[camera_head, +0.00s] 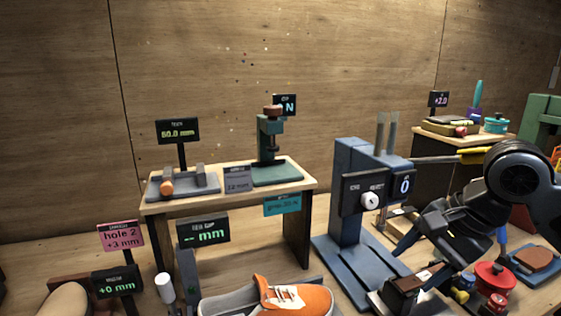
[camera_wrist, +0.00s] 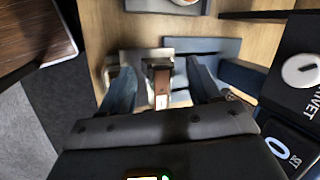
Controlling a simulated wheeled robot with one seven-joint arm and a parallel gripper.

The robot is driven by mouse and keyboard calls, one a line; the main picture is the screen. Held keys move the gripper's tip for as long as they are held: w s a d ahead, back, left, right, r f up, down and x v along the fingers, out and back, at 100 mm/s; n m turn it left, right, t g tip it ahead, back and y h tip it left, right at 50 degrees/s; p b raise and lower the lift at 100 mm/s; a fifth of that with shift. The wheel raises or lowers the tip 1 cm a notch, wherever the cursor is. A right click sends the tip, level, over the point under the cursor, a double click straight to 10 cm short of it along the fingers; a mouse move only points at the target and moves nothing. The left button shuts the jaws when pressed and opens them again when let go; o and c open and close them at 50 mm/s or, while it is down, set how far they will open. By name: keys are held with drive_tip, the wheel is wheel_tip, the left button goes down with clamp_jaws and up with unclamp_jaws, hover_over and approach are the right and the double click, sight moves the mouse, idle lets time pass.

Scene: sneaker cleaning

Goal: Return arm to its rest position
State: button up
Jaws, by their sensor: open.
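My gripper (camera_head: 418,258) is at the right of the head view, pointing down, with my dark arm reaching in from the right edge. In the wrist view my gripper (camera_wrist: 162,78) has its two blue-grey fingers spread wide apart. A small brown block with a pale end (camera_wrist: 161,84) shows in the gap between them, touching neither finger in that view. In the head view a dark block with a brown top (camera_head: 415,278) lies below my gripper. I cannot tell the height between them.
A blue press with a knob (camera_head: 352,210) stands close left of my gripper. An orange and grey sneaker (camera_head: 297,298) lies at the front. Red pots (camera_head: 495,278) stand at right. A wooden riser (camera_head: 230,203) carries gauges. Open space lies above the bench.

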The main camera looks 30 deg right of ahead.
drive_tip(key=w+a+r+n+t+y, duration=0.1)
drive_tip(key=w+a+r+t+y, duration=0.1)
drive_tip(key=w+a+r+t, duration=0.6)
drive_tip(key=w+a+r+n+t+y, duration=0.15)
drive_tip(key=w+a+t, duration=0.35)
drive_tip(key=a, duration=0.8)
drive_tip(key=s+a+f+n+g+h, duration=0.1)
drive_tip(key=s+a+f+h, duration=0.15)
drive_tip(key=s+f, duration=0.45)
drive_tip(key=s+a+f+n+h, duration=0.1)
drive_tip(key=s+a+f+h, duration=0.15)
drive_tip(key=s+f, duration=0.5)
drive_tip(key=s+d+f+n+g, duration=0.1)
drive_tip(key=s+d+n, duration=0.1)
drive_tip(key=s+n, duration=0.4)
drive_tip(key=s+d+f+n, duration=0.2)
drive_tip(key=s+n, duration=0.5)
drive_tip(key=s, duration=0.8)
drive_tip(key=shift+d+g, duration=0.4)
drive_tip(key=shift+d, duration=0.1)
